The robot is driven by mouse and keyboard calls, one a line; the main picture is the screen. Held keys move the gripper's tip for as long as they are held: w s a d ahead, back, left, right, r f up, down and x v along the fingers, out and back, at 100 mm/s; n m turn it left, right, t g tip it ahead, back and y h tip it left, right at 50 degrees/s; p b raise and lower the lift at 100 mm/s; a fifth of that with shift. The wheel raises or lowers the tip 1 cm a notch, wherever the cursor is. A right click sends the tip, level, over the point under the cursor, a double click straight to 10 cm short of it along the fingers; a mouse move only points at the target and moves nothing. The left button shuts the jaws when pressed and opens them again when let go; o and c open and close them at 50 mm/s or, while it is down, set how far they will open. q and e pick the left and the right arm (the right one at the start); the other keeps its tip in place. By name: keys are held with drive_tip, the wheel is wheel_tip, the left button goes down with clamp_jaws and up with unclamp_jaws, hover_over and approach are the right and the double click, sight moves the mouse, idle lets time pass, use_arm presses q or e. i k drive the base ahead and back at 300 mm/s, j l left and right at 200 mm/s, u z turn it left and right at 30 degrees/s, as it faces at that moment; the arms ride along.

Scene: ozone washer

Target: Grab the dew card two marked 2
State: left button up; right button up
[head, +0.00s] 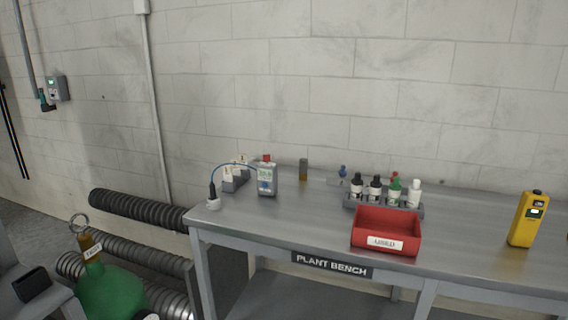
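I cannot make out a card with a readable 2 in the head view. A small grey holder (238,182) at the back left of the plant bench (300,222) has small pale pieces (228,172) standing in it. They are too small to tell whether they are dew cards or carry numbers. Neither of my grippers shows in the head view.
A white-and-grey device (267,179), a red bin (386,232), a rack (418,210) of small bottles and a yellow handheld meter (527,221) stand on the bench. Left of it are a green cylinder (108,290) and black corrugated hoses (135,210). The bench's front left is mostly clear.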

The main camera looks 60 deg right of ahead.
sight(236, 172)
drive_tip(key=z, duration=1.5)
